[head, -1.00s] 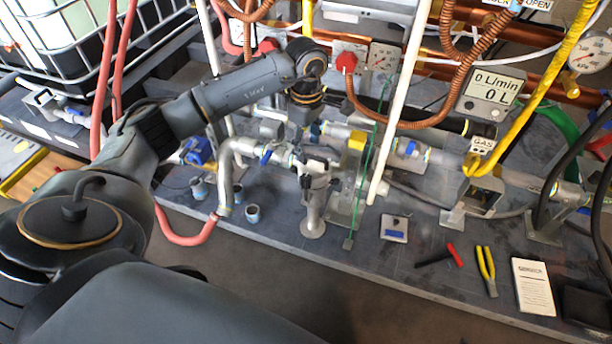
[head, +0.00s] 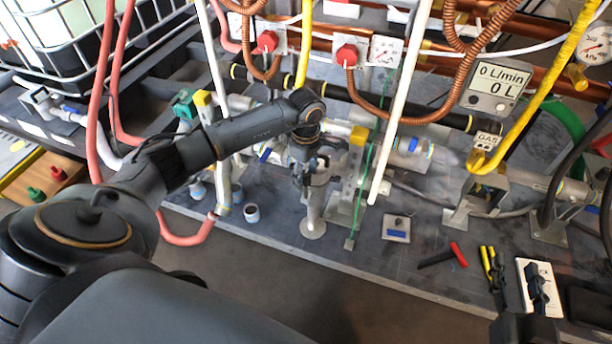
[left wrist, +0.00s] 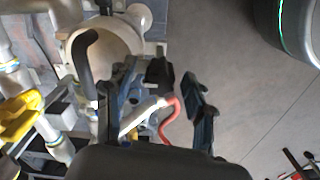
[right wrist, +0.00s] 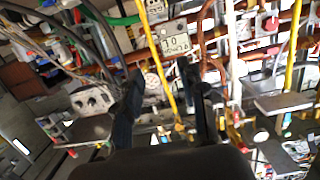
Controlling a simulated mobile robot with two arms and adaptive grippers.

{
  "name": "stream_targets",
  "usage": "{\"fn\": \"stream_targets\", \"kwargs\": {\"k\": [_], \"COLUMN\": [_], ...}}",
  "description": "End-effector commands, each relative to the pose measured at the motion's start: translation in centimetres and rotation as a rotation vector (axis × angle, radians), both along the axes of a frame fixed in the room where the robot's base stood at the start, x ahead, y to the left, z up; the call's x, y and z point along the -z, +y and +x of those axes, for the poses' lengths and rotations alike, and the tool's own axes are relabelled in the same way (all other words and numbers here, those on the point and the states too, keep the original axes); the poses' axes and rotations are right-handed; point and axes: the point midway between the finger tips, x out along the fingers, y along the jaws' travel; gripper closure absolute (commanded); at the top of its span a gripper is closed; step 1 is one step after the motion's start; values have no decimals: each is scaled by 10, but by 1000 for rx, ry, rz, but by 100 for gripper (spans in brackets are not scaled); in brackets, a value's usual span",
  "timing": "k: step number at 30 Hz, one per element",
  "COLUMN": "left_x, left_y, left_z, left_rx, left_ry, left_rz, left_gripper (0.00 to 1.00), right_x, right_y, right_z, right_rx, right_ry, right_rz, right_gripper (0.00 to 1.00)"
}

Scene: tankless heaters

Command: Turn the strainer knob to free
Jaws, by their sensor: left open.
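A metal strainer body (head: 313,212) stands upright on the grey platform, its upper part largely hidden by my left gripper. My left gripper (head: 306,172) points down over the top of it. In the left wrist view, my left gripper (left wrist: 150,98) has its fingers apart beside a pale round metal body (left wrist: 108,42) with a dark curved handle (left wrist: 84,52). I cannot tell which part is the strainer knob or whether a finger touches it. My right gripper (head: 517,285) is open at the lower right; in the right wrist view its fingers (right wrist: 165,98) are apart and empty.
Pliers (head: 488,262), a red-black tool (head: 443,256) and a white booklet (head: 545,305) lie at the platform's right.

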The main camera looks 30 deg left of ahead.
Motion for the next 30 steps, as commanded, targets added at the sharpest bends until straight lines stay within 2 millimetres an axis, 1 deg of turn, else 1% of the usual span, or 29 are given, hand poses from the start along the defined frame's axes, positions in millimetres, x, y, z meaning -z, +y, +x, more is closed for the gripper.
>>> {"fn": "stream_targets", "kwargs": {"k": [3,10,11,12,17,18,26,28,30], "left_x": [3,3,3,3,3,3,3,2,2], "left_y": [0,0,0,0,0,0,0,0,0], "left_z": [0,0,0,0,0,0,0,0,0], "left_rx": [0,0,0,0,1,0,-14,-32,-58], "left_ry": [0,0,0,0,0,0,0,0,0], "left_rz": [-1,-1,-1,-1,-1,-1,-1,0,0], "left_gripper": [46,46,50,58,91,99,100,100,100], "right_x": [-4,-4,-4,-4,-4,-4,-3,0,8], "right_y": [1,1,1,1,1,1,0,0,-2], "right_z": [1,1,1,1,1,1,1,0,-3], "right_rx": [-1,-1,-1,-1,-1,-1,0,0,2], "right_ry": [-19,-22,-22,-21,-21,-21,-10,7,48], "right_rz": [5,5,5,5,5,5,2,-2,-11], "right_gripper": [60,60,60,60,60,60,60,60,60]}}
